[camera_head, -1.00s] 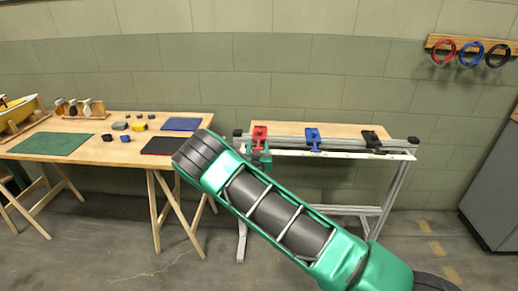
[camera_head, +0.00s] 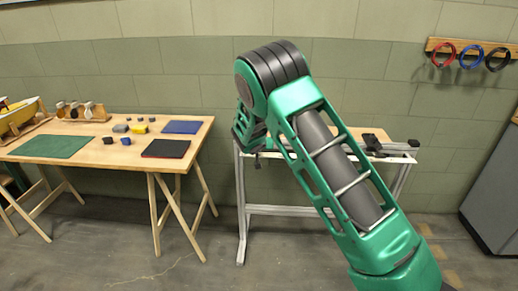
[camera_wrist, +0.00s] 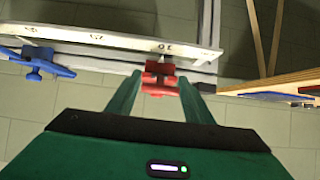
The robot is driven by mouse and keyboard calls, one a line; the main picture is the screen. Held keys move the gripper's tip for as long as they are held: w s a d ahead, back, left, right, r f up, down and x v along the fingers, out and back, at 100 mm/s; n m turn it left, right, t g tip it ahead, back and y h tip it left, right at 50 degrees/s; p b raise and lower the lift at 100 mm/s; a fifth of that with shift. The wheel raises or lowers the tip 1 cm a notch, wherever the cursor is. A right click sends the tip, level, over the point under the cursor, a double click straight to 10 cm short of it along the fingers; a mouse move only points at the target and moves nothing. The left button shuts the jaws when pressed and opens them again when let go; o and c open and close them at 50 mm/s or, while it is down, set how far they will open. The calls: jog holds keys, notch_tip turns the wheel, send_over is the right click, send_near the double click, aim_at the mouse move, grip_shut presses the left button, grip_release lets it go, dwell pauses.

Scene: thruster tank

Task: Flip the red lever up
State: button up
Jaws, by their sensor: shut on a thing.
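The red lever (camera_wrist: 160,78) shows in the wrist view, joined to the pale metal rail (camera_wrist: 100,40). My gripper (camera_wrist: 160,84) is shut on the red lever, with one green finger on each side of it. The blue lever (camera_wrist: 35,62) sits farther left on the same rail, clear of the fingers. In the head view my arm covers the red and blue levers and most of the gripper. The black lever (camera_head: 372,142) shows there at the right end of the rail.
A wooden table (camera_head: 100,150) with mats and small blocks stands to the left, with a floor gap before the rail stand (camera_head: 241,210). Coloured rings (camera_head: 470,56) hang on the back wall. A grey cabinet (camera_head: 490,180) stands at the right.

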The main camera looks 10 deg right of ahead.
jog(key=g, duration=0.1)
jog(key=w+r+g+y, duration=0.1)
jog(key=g, duration=0.2)
jog(key=shift+w+d+r, duration=0.25)
jog(key=shift+d, duration=0.05)
jog(key=shift+w+d+r+g+y, duration=0.1)
jog(key=shift+w+g+y, duration=0.2)
jog(key=shift+g, duration=0.5)
jog(key=shift+w+d+r+g+y, duration=0.15)
jog(key=shift+g+y, duration=0.25)
jog(key=shift+g, duration=0.4)
jog(key=shift+a+f, duration=0.1)
jog(key=o, duration=0.9)
jog(key=shift+w, duration=0.1)
jog(key=v, duration=1)
jog(key=shift+w+r, duration=0.1)
jog(key=shift+r, duration=0.25)
